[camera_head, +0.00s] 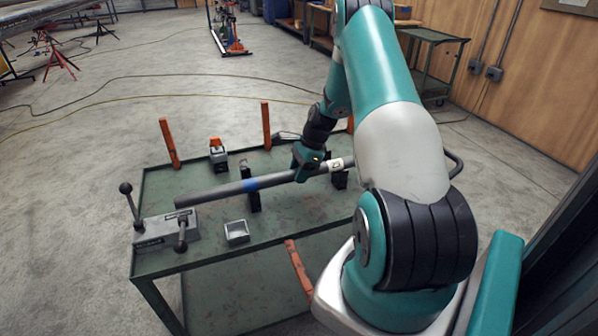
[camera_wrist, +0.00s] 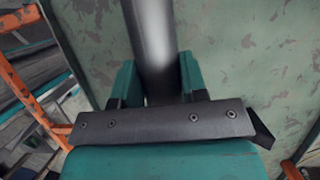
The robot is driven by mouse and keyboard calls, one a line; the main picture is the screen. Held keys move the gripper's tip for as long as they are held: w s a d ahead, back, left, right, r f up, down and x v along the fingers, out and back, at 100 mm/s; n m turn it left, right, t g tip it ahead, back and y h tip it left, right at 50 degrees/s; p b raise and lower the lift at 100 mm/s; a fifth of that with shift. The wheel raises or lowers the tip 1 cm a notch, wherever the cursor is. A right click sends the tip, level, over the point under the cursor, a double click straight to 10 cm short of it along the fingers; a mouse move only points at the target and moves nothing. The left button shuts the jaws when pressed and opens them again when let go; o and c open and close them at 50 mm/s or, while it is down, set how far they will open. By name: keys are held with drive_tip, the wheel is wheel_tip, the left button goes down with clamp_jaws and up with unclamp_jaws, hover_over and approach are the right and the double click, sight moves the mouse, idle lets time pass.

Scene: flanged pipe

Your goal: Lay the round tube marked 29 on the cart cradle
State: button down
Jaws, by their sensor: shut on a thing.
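A long grey round tube (camera_head: 215,193) with a blue band and a white label near its right end lies roughly level over the green cart (camera_head: 290,228). The label's number is too small to read surely. My gripper (camera_head: 308,172) is shut on the tube, between the blue band and the label. In the wrist view the tube (camera_wrist: 155,45) runs between the two green fingers (camera_wrist: 157,85). Dark cradle supports (camera_head: 254,202) stand under the tube, one near the blue band and one near the label end. I cannot tell whether the tube touches them.
A grey clamp block with black knob levers (camera_head: 165,232) stands at the cart's left end, near the tube's left tip. A small open metal box (camera_head: 236,232) and an orange-topped block (camera_head: 217,150) sit on the cart. Orange posts (camera_head: 169,143) rise at the cart's edges.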

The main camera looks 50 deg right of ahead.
drive_tip(key=shift+f, duration=0.35)
drive_tip(key=c, duration=0.6)
unclamp_jaws()
drive_tip(key=shift+f, duration=0.1)
drive_tip(key=v, duration=1.7)
drive_tip(key=shift+s+d+r, duration=0.1)
drive_tip(key=shift+r, duration=0.1)
